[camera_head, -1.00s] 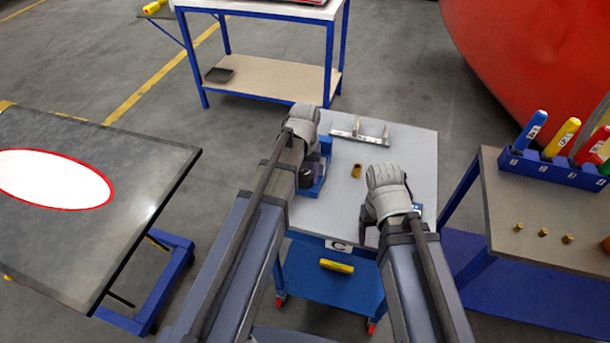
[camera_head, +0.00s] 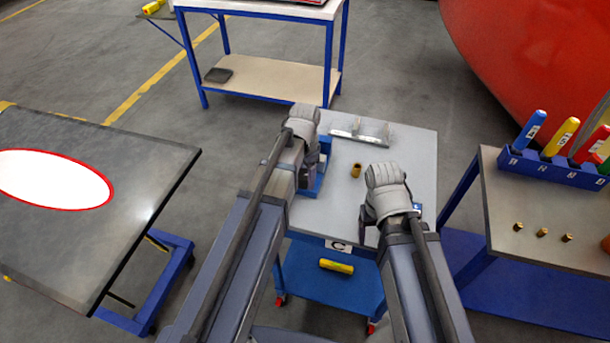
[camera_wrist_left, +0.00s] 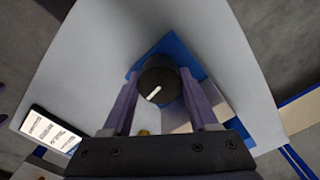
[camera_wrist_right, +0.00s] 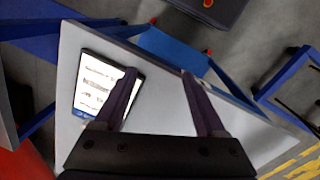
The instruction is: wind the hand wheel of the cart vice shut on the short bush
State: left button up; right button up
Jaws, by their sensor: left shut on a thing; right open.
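The blue cart vice (camera_head: 324,168) stands on the grey cart top, partly hidden by my left arm in the head view. In the left wrist view its blue body (camera_wrist_left: 180,50) lies under the black round hand wheel (camera_wrist_left: 152,88), which has a white mark. My left gripper (camera_wrist_left: 158,82) is shut on the wheel, one finger on each side. A brass bush (camera_head: 355,171) stands on the cart top right of the vice. Whether a bush sits between the jaws is hidden. My right gripper (camera_wrist_right: 158,75) is open and empty above the cart's near right part.
A metal bracket (camera_head: 360,133) lies at the cart's far edge. A dark device with a lit screen (camera_wrist_right: 100,85) lies under my right gripper. A side table at right holds several brass bushes (camera_head: 542,232) and a blue rack (camera_head: 550,168) of coloured handles. The cart's middle is mostly clear.

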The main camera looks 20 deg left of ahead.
aim_at(305, 174)
pick_arm(q)
jog(key=shift+m, duration=0.6)
jog(key=o, duration=1.1)
jog(key=shift+r, duration=0.15)
notch_tip(305, 174, up, 8)
jog(key=p, duration=0.8)
jog(key=shift+f, duration=0.2)
